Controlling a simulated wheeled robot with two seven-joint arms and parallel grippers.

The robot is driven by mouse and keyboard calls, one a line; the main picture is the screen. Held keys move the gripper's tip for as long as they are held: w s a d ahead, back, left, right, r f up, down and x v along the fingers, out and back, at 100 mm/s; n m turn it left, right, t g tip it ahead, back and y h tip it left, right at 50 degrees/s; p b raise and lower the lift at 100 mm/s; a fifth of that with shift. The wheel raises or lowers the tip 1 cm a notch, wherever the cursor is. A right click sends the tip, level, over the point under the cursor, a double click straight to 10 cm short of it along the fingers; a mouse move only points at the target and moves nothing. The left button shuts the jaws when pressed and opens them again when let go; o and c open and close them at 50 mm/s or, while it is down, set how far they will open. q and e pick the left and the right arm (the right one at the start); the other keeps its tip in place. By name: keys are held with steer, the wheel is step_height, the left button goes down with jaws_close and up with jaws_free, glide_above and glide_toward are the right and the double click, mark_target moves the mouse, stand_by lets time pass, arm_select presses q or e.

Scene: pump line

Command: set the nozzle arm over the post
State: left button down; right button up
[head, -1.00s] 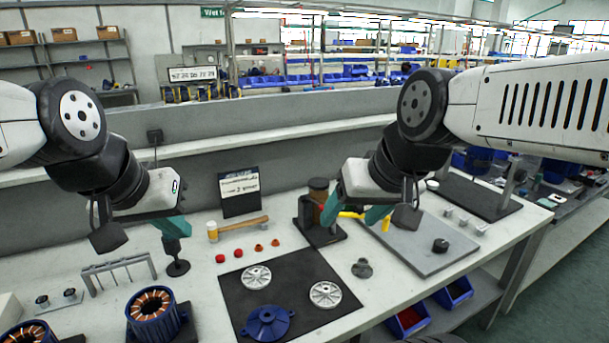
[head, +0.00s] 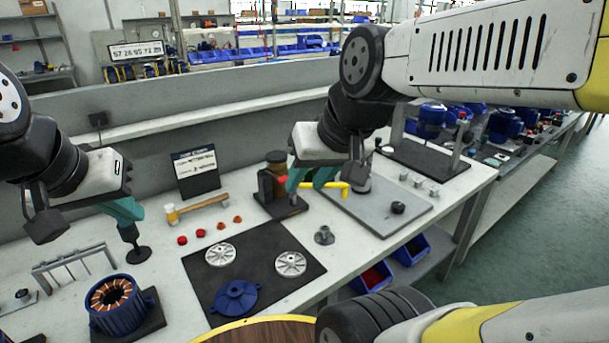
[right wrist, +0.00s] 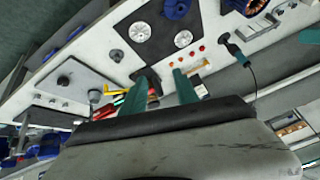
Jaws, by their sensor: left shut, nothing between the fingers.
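The yellow nozzle arm (head: 334,187) reaches right from the dispenser stand over the grey plate; its far end bends down. In the right wrist view the yellow piece (right wrist: 109,90) lies left of the fingers, close to a grey round-topped piece (right wrist: 95,96) that may be the post; I cannot tell if they touch. My right gripper (head: 306,187) is open with its teal fingers apart by the stand, overlapping the arm's near end in the head view. Nothing is clearly held.
The dispenser stand (head: 270,188) has a brown jar. The grey plate (head: 380,220) carries a black knob (head: 397,207). A hammer (head: 200,208), red caps, a black mat (head: 240,262) with discs and a blue flange, and a copper-wound stator (head: 118,305) crowd the bench. A sign (head: 197,171) stands behind.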

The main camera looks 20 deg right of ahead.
steer(key=w, duration=0.2)
steer(key=w+d+r, duration=0.1)
steer(key=shift+w, duration=0.2)
jaws_close()
steer(key=w+d+f+m+g+h, duration=0.1)
steer(key=w+d, duration=0.3)
steer(key=w, duration=0.6)
steer(key=w+d+f+m+h, duration=0.1)
steer(key=w+d, duration=0.3)
steer(key=w, duration=0.6)
steer(key=w+d+f+m, duration=0.1)
steer(key=w+d+f, duration=0.4)
steer(key=w+f, duration=0.1)
steer(key=w+d+f+g+h, duration=0.1)
steer(key=w+d+f, duration=0.3)
steer(key=w+f, duration=0.3)
steer(key=shift+w+d+f+m+g, duration=0.3)
steer(key=shift+w+d+m, duration=0.1)
steer(key=shift+w, duration=0.65)
